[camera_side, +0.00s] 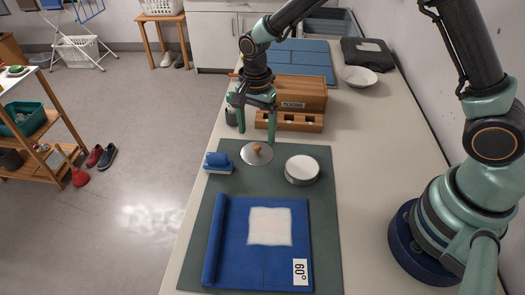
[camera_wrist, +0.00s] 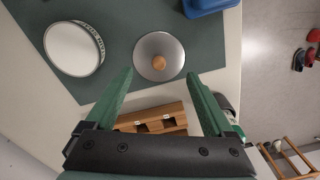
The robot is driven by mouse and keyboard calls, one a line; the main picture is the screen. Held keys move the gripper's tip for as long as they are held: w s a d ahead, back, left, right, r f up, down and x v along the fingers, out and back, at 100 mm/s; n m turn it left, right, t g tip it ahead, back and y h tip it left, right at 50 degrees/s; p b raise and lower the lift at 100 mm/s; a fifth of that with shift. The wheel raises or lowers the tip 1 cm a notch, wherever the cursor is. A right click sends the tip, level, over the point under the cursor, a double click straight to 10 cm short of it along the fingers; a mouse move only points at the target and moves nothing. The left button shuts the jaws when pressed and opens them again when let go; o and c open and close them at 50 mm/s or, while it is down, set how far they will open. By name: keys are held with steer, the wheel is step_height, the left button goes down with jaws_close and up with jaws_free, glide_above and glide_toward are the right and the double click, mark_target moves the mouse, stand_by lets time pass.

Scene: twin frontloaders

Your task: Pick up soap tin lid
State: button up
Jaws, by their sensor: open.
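The soap tin lid (camera_side: 257,153) is a silvery round disc with a wooden knob. It lies on the dark green mat (camera_side: 325,235) near its back edge. In the wrist view the lid (camera_wrist: 171,63) lies just beyond the fingertips, roughly centred between them. My gripper (camera_side: 256,142) is open and empty, above and behind the lid, with a finger to each side. In the wrist view both fingers of my gripper (camera_wrist: 160,73) are spread apart. The round white-topped tin (camera_side: 302,170) stands to the right of the lid, apart from it.
A blue brush (camera_side: 218,163) sits left of the lid. A blue cloth (camera_side: 285,262) with a white square lies in front. A white bowl (camera_side: 358,77) is farther back.

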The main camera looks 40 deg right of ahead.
mark_target(258, 146)
steer(key=shift+f, duration=2.4)
steer(key=shift+s+d, duration=0.1)
steer(key=shift+s, duration=0.05)
jaws_close()
